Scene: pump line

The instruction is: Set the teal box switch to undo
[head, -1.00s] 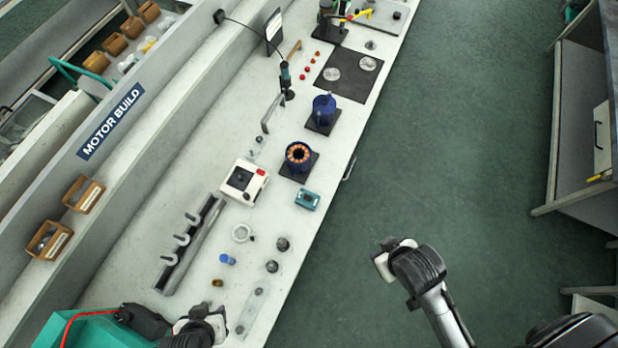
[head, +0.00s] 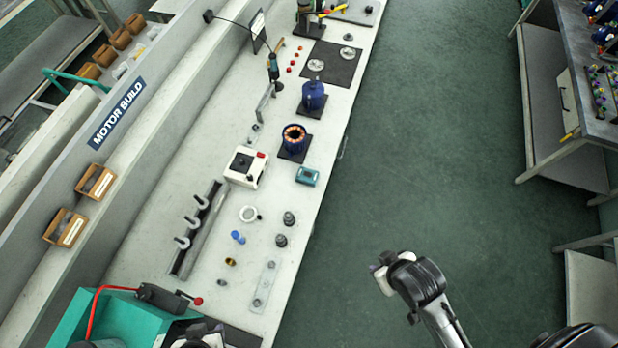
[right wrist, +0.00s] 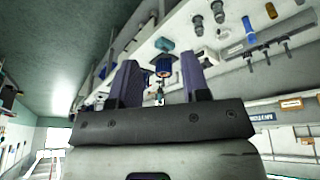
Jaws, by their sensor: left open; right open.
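A small teal box (head: 307,175) with a darker panel on top sits near the bench's aisle-side edge; its switch setting is too small to read. My left gripper (head: 197,336) is low at the bottom edge over the near end of the bench, partly cut off, well apart from the box. My right gripper (head: 381,272) is over the aisle floor, right of and nearer than the box. In the right wrist view its two fingers (right wrist: 158,84) stand apart with nothing held between them.
A white box with a red button (head: 246,168) and a copper-wound stator (head: 294,138) stand beside the teal box. Small parts and a slotted rail (head: 200,228) lie nearer. A large teal container (head: 90,318) is at bottom left. The aisle (head: 430,150) is clear.

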